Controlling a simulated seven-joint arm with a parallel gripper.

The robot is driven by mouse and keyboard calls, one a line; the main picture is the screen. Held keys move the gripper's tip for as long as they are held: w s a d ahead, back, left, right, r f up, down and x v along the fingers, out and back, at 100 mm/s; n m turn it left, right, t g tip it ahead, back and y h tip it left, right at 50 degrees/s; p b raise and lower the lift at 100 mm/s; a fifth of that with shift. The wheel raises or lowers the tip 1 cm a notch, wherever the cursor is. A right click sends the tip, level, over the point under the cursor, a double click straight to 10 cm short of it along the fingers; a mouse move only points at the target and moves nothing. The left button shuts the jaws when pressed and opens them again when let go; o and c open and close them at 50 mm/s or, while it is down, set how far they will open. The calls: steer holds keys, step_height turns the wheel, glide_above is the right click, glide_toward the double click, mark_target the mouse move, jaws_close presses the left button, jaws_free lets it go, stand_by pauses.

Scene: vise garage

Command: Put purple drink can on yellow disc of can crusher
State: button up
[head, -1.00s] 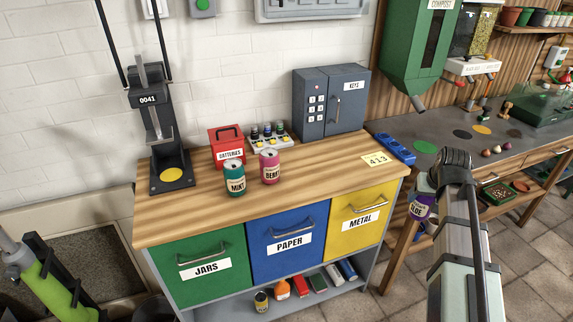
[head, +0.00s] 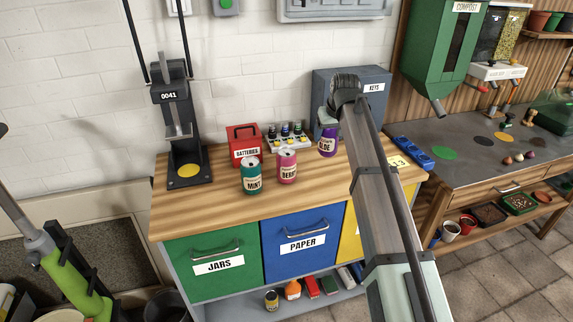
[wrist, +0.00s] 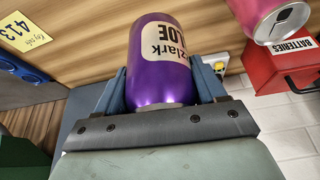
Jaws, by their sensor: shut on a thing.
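The purple drink can (head: 327,142), labelled "SLOE", is held in my gripper (head: 332,122) over the right part of the wooden bench top. In the wrist view the purple can (wrist: 160,85) sits between the two blue-grey fingers of my gripper (wrist: 168,90), which touch its sides. The can crusher (head: 173,110), a dark tall frame marked 0041, stands at the left end of the bench. Its yellow disc (head: 189,171) lies bare on the base, well to the left of my gripper.
A teal MINT can (head: 251,177) and a pink berry can (head: 287,167) stand mid-bench between my gripper and the crusher. Behind them are the red batteries box (head: 245,146) and a bottle rack (head: 290,138). A grey key cabinet (head: 373,90) stands behind my arm.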

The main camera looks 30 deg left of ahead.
steer(key=r, duration=0.2)
glide_above(308, 170)
steer(key=shift+n, duration=0.4)
steer(key=shift+f, duration=5.05)
steer(key=shift+f, duration=0.1)
steer(key=o, duration=0.7)
steer(key=shift+o, duration=0.2)
steer(key=v, duration=1.2)
